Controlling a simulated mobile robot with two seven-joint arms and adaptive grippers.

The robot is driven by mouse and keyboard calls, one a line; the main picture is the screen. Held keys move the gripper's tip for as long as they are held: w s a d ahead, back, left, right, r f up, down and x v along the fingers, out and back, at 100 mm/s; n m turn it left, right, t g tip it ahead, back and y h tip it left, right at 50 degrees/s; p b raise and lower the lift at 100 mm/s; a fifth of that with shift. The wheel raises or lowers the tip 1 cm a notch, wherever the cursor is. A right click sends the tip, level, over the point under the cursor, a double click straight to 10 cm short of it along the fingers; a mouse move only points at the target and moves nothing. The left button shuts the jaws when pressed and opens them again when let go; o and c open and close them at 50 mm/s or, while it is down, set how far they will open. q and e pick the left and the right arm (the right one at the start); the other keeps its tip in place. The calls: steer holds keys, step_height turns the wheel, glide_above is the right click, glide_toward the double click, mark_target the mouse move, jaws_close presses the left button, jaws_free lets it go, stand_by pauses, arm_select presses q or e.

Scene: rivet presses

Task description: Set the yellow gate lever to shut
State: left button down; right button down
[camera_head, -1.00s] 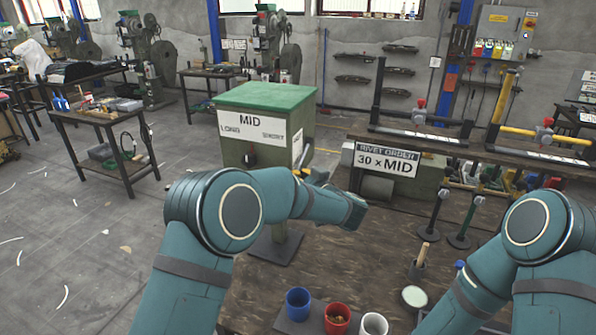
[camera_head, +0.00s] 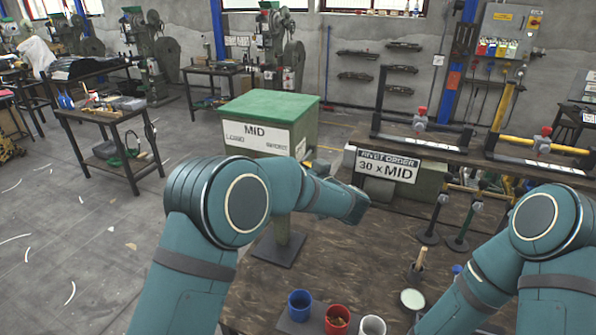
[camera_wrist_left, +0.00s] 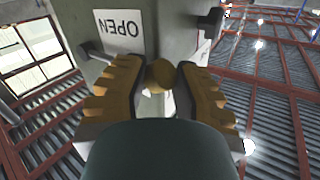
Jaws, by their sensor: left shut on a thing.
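The rivet hopper (camera_head: 262,118) is a green-lidded box on a post, with MID, LONG and SHORT on its front. In the left wrist view, its wall carries a white OPEN label (camera_wrist_left: 119,28), seen upside down. My left gripper (camera_wrist_left: 160,72) is at that wall, its two ridged fingers closed around the round yellow-brown knob (camera_wrist_left: 161,74) of the gate lever. The rest of the lever is mostly hidden behind the fingers. In the head view my left arm covers the hopper's lower front and most of the gripper. My right gripper is out of view.
Blue (camera_head: 299,304), red (camera_head: 338,319) and white (camera_head: 372,326) cups stand at the bench's front edge. The RIVET ORDER sign (camera_head: 388,172) reads 30 x MID. Black (camera_head: 420,140) and yellow (camera_head: 537,149) press frames stand behind. Bare bench lies right of the hopper post.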

arm_select(q)
steer(key=shift+r, duration=0.15)
steer(key=c, duration=0.6)
jaws_free()
steer(key=shift+c, duration=0.2)
steer(key=v, duration=1.1)
steer(key=shift+s+d, duration=0.3)
steer(key=shift+s, duration=0.05)
